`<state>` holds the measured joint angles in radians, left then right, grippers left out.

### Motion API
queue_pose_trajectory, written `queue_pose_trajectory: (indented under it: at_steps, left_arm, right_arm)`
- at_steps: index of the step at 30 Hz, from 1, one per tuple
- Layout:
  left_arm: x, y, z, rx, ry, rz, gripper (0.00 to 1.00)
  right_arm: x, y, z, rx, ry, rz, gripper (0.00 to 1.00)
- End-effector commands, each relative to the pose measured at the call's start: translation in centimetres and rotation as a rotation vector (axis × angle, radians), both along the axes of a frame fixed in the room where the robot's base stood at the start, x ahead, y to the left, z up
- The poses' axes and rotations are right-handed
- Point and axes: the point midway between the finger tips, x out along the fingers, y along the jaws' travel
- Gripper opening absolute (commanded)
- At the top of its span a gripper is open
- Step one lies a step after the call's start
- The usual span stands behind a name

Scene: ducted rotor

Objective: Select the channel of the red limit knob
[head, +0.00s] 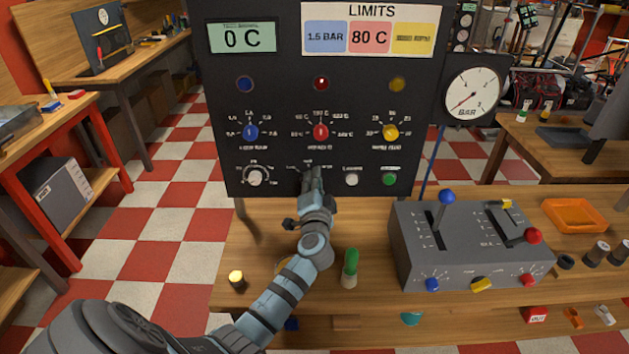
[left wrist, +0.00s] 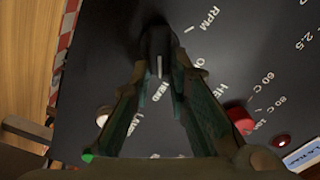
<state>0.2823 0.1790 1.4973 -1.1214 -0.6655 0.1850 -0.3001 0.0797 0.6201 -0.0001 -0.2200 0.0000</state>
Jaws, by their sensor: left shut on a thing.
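The red limit knob (head: 320,132) sits in the middle of the dark panel (head: 285,112), between a blue knob (head: 250,132) and a yellow knob (head: 390,132). The red knob also shows in the left wrist view (left wrist: 240,118), right of my fingers. My left gripper (head: 313,178) is shut on a black selector knob (left wrist: 158,42) below the red knob. In the head view the gripper mostly hides that knob. In the left wrist view its white mark points toward the label HEAD. The display (head: 242,37) reads 0 C. My right gripper is not in view.
A white knob (head: 255,177) is left of my gripper; a white button (head: 351,179) and a green button (head: 390,179) are right of it. The limits sign (head: 369,10) shows 80 C on red. A grey lever box (head: 410,255) and a green-topped item (head: 351,262) stand on the bench.

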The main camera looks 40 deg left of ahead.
Motion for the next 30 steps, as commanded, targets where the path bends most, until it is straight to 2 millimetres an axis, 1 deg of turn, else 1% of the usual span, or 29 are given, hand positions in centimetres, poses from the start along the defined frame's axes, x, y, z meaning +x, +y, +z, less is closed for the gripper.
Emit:
queue_pose_trajectory:
  at_steps: [15, 16, 19, 27, 30]
  left_arm:
    - [-0.03, -0.04, -0.26, 0.014, 0.016, 0.000, 0.00]
    - [-0.03, -0.04, -0.27, 0.014, 0.016, 0.000, 0.21]
    - [-0.03, -0.03, -0.24, 0.015, 0.016, 0.000, 0.37]
    - [-0.03, -0.04, -0.13, 0.015, 0.013, 0.000, 0.37]
    - [-0.54, -0.48, -0.18, 0.014, 0.014, -0.002, 0.37]
  right_arm:
    - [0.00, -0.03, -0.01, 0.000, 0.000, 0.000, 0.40]
    - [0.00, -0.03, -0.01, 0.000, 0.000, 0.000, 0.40]
    - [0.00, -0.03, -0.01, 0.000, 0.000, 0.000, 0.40]
    - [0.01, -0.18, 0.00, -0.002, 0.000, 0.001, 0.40]
    - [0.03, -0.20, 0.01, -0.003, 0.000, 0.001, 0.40]
